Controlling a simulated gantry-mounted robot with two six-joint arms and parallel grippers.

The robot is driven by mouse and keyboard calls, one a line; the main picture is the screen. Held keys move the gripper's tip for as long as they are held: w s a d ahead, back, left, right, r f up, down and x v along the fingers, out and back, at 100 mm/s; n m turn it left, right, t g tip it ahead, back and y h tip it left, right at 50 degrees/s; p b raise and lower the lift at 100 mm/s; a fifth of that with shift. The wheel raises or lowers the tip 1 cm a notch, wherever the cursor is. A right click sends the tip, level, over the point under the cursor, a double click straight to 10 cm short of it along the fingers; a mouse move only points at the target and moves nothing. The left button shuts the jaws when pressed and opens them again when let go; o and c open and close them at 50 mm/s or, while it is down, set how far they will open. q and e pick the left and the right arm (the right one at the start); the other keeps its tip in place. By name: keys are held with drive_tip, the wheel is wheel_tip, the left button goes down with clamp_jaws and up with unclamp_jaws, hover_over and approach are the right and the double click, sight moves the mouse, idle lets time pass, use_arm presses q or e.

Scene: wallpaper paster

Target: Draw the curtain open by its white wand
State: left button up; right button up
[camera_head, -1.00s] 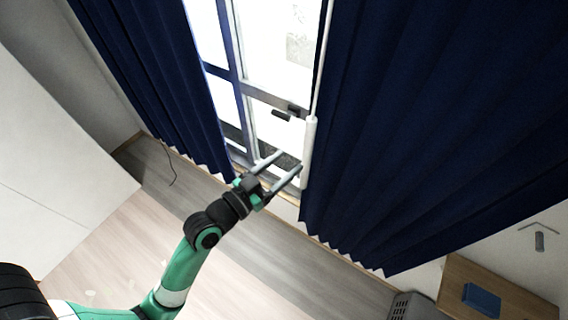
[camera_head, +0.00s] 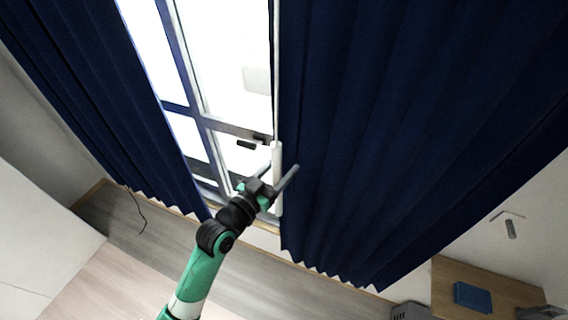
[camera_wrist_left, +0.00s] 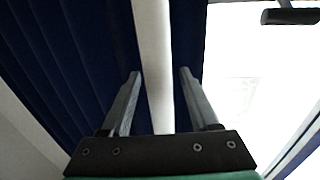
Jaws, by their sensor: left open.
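The white wand (camera_head: 277,160) hangs upright along the left edge of the right-hand dark blue curtain (camera_head: 390,140). My left gripper (camera_head: 284,170) is open at the thick lower handle of the wand, with one finger on each side of it in the head view. In the left wrist view the wand (camera_wrist_left: 153,60) runs between the two open fingers (camera_wrist_left: 160,90), with a gap on both sides. The curtain (camera_wrist_left: 70,60) lies behind the wand there. My right gripper is in neither view.
A second blue curtain (camera_head: 100,100) hangs at the left of the bright window (camera_head: 225,70). A dark window handle (camera_head: 246,145) is just left of the wand. A wooden cabinet (camera_head: 450,275) with a blue box (camera_head: 472,297) stands at the lower right.

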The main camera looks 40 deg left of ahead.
use_arm(q)
drive_tip(key=shift+w, duration=0.65)
clamp_jaws()
idle(0.9)
